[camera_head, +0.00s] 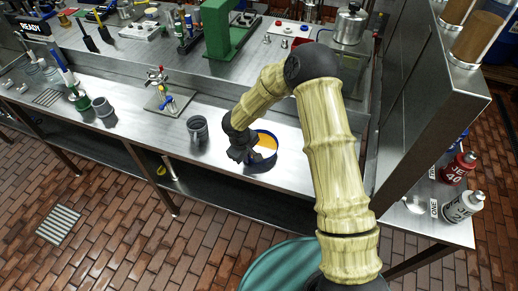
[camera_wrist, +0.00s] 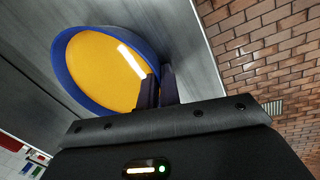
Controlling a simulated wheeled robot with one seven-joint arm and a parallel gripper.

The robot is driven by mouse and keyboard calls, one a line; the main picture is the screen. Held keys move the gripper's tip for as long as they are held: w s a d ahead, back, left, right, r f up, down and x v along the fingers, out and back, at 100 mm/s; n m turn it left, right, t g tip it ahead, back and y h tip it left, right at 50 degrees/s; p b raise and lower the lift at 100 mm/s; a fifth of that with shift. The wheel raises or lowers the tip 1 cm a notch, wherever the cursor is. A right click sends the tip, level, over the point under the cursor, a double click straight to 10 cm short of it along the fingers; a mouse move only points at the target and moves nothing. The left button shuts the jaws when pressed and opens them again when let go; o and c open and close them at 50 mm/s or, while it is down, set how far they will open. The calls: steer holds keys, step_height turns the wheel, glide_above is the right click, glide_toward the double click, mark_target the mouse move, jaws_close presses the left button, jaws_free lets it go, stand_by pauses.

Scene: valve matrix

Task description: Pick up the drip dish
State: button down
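The drip dish, a round dish with a blue rim and an orange-yellow inside (camera_head: 267,142), is at the front part of the steel bench in the head view, partly hidden by my gripper. In the wrist view the dish (camera_wrist: 100,70) fills the upper left. My gripper (camera_head: 240,156) is at the dish's left side in the head view. In the wrist view its two dark fingers (camera_wrist: 158,88) are close together at the rim, one over the inside and one outside, with the rim between them. I cannot tell whether the dish touches the bench.
A grey cup (camera_head: 197,129) stands left of the dish, and a small plate with a valve fitting (camera_head: 164,98) is behind it. A green stand (camera_head: 222,32) is at the back. A steel cabinet wall (camera_head: 425,110) closes the right side. The front bench strip is mostly clear.

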stand_by(0.4)
step_height(320, 180, up, 10)
steer(key=shift+b, duration=0.6)
stand_by(0.5)
